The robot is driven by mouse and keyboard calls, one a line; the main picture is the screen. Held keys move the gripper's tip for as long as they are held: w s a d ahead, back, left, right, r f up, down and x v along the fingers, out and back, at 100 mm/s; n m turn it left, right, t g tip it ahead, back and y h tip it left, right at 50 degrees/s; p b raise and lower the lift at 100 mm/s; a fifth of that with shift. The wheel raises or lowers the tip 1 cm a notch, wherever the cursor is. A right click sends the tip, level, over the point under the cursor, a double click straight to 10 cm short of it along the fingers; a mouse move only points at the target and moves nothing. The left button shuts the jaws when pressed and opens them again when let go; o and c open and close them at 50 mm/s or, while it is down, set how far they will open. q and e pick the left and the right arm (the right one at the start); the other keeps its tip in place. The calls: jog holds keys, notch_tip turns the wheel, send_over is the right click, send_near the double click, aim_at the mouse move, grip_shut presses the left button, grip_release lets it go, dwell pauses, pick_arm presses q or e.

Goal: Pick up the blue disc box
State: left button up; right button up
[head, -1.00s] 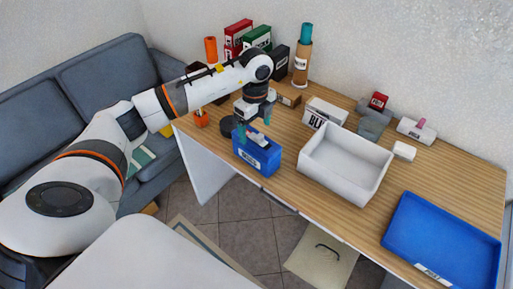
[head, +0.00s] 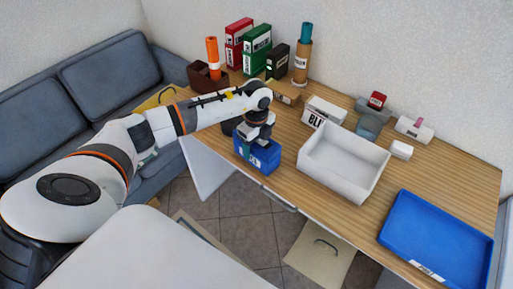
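The blue disc box (head: 262,161) stands upright near the front left edge of the table, with a white label on its front. My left gripper (head: 256,150) is right over the box, pointing down, and hides its top. One teal finger shows against the front left of the box. The other finger is hard to make out, so I cannot tell whether the gripper has closed on the box. My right gripper is not in view.
A white bin (head: 343,163) stands right of the box and a blue tray (head: 437,243) lies at the right end. Red (head: 238,45), green (head: 257,50) and black (head: 278,62) boxes stand at the back. A dark round object (head: 228,127) sits behind my gripper.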

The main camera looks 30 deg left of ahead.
pick_arm(q)
jog(key=c, duration=0.9)
jog(key=shift+w+r, duration=0.1)
jog(key=shift+r, duration=0.05)
